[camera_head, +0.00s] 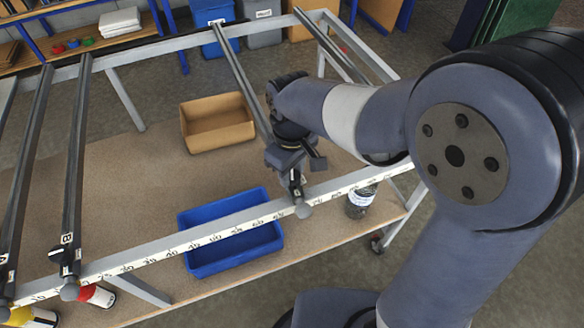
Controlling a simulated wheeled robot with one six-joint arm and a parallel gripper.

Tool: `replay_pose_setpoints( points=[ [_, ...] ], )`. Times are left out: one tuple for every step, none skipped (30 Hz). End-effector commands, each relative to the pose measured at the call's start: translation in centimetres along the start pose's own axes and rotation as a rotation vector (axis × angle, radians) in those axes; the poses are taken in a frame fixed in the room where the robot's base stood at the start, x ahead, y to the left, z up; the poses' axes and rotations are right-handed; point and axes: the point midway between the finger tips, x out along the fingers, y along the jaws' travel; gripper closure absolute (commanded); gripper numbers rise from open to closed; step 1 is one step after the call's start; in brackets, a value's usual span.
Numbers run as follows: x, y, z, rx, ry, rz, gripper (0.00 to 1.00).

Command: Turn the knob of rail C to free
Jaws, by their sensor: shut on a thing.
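Rail C (240,78) is a dark bar that runs from the back beam of the grey frame towards the scaled front beam (232,222). Its front end is partly hidden by my gripper. Its knob (303,211) is a grey rounded piece at the front beam, near the right end of the scale. My gripper (297,186) is over this front end and shut on the knob, coming from above. The fingertips hide part of the knob's fitting, so I cannot tell its exact setting.
Rail B (77,160) stands left with its own grey knob (70,292). Another rail lies further left, and one lies back right.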

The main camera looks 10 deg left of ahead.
Motion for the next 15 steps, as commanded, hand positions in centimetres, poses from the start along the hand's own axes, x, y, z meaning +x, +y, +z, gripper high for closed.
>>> replay_pose_setpoints(
  points=[
    [-0.09, 0.01, -0.05, -0.039, 0.002, 0.001, 0.89],
    [-0.09, 0.01, -0.05, -0.062, 0.002, 0.001, 0.89],
    [-0.09, 0.01, -0.05, -0.092, 0.002, 0.001, 0.89],
    [-0.09, 0.01, -0.05, -0.113, 0.002, 0.001, 0.89],
    [-0.08, 0.01, -0.05, -0.134, 0.002, 0.001, 0.89],
    [-0.08, 0.01, -0.05, -0.16, 0.002, 0.001, 0.89],
    [-0.08, 0.01, -0.05, -0.177, 0.002, 0.001, 0.89],
    [-0.08, 0.01, -0.05, -0.195, 0.002, 0.001, 0.89],
    [-0.08, 0.01, -0.05, -0.215, 0.002, 0.001, 0.89],
    [-0.08, 0.01, -0.05, -0.23, 0.002, 0.001, 0.89],
    [-0.08, 0.01, -0.05, -0.243, 0.002, 0.001, 0.89],
    [-0.08, 0.01, -0.05, -0.259, 0.002, 0.001, 0.89],
    [-0.08, 0.01, -0.05, -0.269, 0.002, 0.001, 0.89],
    [-0.08, 0.02, -0.05, -0.28, 0.002, 0.001, 0.89],
    [-0.07, 0.02, -0.06, -0.29, 0.002, 0.001, 0.89]
  ],
)
